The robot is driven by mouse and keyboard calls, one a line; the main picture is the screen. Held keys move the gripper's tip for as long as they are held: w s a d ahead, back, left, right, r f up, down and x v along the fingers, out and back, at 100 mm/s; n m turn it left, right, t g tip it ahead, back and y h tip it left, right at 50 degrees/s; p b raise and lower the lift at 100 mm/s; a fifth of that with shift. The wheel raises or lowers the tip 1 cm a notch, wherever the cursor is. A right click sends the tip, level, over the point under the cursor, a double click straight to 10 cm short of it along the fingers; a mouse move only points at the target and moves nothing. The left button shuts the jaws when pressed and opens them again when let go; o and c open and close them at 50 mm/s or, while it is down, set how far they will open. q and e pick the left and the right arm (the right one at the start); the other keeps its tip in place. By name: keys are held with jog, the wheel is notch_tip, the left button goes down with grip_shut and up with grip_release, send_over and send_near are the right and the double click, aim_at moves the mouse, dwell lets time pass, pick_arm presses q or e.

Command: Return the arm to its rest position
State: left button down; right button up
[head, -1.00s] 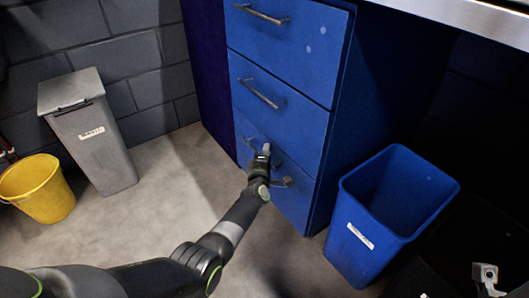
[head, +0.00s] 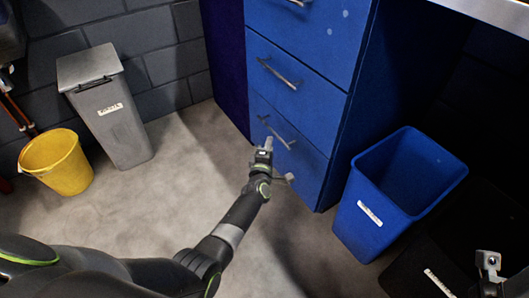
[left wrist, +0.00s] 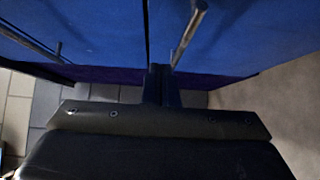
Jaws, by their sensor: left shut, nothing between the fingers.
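My left arm comes in from the lower left of the head view. Its gripper (head: 267,146) is shut and empty, in front of the blue drawer unit's bottom drawer (head: 310,168). In the picture the fingertips lie just below that drawer's handle (head: 276,132); I cannot tell how wide the gap is. In the left wrist view the dark fingers (left wrist: 162,86) are together, with blue drawer fronts and a metal handle (left wrist: 188,32) beyond them. The drawers look shut.
A blue open bin (head: 352,220) stands right of the drawers. A grey lidded bin (head: 115,130) and a yellow bucket (head: 60,165) stand by the wall at left. The floor (head: 180,180) between them and my arm is clear. A bench edge (head: 490,12) is at upper right.

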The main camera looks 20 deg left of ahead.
pick_arm(q)
jog(key=shift+s+d+p, duration=0.15)
jog(key=shift+s+p, duration=0.25)
jog(key=shift+s, duration=2.15)
